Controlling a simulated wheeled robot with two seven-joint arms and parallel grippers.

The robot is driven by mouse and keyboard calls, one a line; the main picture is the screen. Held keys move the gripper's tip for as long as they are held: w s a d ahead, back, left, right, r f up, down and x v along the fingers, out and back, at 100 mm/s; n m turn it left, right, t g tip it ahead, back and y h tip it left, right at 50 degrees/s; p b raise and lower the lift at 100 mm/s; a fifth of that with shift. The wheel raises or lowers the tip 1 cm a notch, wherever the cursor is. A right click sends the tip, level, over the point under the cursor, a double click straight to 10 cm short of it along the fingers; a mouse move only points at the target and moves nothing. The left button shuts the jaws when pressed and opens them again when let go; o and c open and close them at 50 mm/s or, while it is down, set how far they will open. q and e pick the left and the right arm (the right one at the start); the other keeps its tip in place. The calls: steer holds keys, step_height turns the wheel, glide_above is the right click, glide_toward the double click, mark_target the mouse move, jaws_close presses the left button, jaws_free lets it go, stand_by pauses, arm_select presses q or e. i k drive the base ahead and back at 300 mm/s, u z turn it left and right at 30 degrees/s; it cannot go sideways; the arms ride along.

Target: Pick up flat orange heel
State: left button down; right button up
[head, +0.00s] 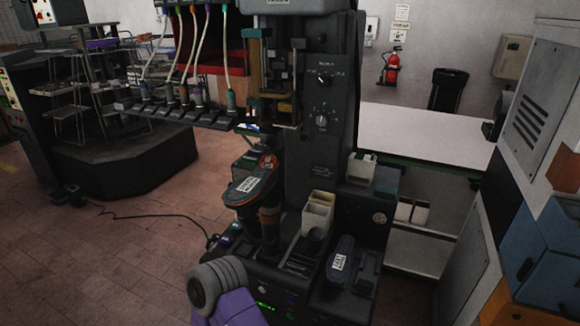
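I cannot clearly pick out a flat orange heel in the head view. The dark press (318,140) stands in the middle. On its front left is a dark piece with a white label and some orange-red at its top (268,162); whether this is the heel I cannot tell. A brownish-orange post (270,222) stands just below that piece. A grey and purple part, likely one of my arm links, shows at the bottom centre. Neither gripper's fingers show.
A dark blue-grey labelled piece (340,262) and a pale open bin (318,213) sit on the press base. A white table (425,132) stands behind to the right. A grey cabinet (535,110) and blue drawers (540,270) border the right. Brick-coloured floor (120,260) is open at left, crossed by a cable.

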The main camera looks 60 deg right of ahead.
mark_target(266, 161)
steer(key=z, duration=1.5)
